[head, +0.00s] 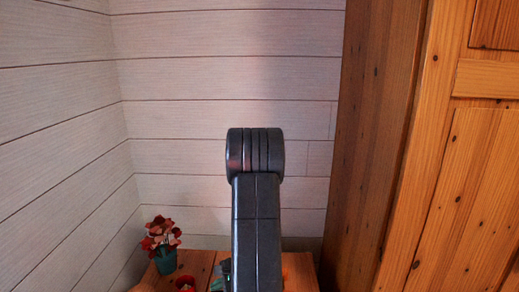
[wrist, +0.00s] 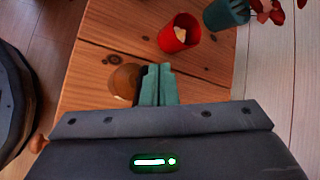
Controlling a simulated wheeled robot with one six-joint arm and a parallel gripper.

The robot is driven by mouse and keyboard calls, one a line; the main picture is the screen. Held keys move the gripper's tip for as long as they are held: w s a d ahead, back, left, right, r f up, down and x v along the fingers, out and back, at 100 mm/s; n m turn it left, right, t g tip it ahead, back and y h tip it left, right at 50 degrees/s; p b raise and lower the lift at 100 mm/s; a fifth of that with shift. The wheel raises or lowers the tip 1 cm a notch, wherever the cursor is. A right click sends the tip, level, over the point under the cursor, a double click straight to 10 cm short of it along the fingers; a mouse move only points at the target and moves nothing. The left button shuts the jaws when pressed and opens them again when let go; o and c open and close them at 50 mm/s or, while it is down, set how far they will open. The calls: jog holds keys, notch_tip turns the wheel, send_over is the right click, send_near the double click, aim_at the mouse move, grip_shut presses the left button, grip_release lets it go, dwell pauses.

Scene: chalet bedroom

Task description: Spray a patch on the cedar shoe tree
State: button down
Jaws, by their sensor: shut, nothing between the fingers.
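My gripper (wrist: 158,84) shows in the wrist view as two teal fingers close together, shut and empty, above the wooden tabletop (wrist: 105,55). A rounded brown wooden piece (wrist: 124,82) lies just left of the fingers, partly hidden by them and by the gripper body. It may be part of the cedar shoe tree, but I cannot be sure. A small wooden knob (wrist: 38,143) shows at the gripper body's left edge; I cannot tell what it belongs to. I cannot make out a sprayer. In the head view my arm hides most of the tabletop (head: 200,262).
A red cup (wrist: 179,36) with something pale inside stands beyond the fingers. A teal pot (wrist: 226,12) with red flowers stands behind it, also in the head view (head: 165,262). Plank walls (head: 230,80) close the back and left. Wooden cabinetry (head: 450,190) stands right.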

dwell(0.6)
jog(key=shift+f+b, duration=0.45)
jog(key=shift+b, duration=0.2)
jog(key=shift+f, duration=0.25)
jog(key=shift+r, duration=0.7)
notch_tip(320, 180, up, 6)
jog(key=p, duration=0.4)
jog(key=shift+r+p, duration=0.1)
jog(key=shift+p, duration=0.3)
dwell(2.4)
